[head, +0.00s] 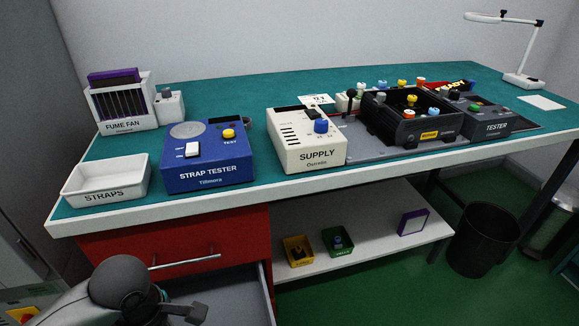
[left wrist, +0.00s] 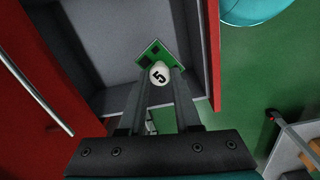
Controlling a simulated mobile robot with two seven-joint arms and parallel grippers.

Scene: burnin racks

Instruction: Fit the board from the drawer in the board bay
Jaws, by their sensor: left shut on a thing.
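In the left wrist view, a green board (left wrist: 152,49) with dark parts shows at the tips of my left gripper (left wrist: 158,80). A white disc marked 5 (left wrist: 159,74) lies at its near edge. My left gripper is shut on the board, over or in the open drawer with its grey floor (left wrist: 95,38). In the head view the red drawer (head: 243,245) is pulled out below the bench, and my left arm reaches down to it; the board is hidden there. An open black rack (head: 379,122) stands on the bench at the right; which part is the board bay I cannot tell.
On the teal bench (head: 235,95) stand a STRAPS tray (head: 105,192), a blue strap tester (head: 207,165), a SUPPLY box (head: 305,140), a fume fan (head: 122,105) and a TESTER (head: 486,118). A shelf (head: 370,240) below holds small bins. A black waste bin (head: 483,240) stands at right.

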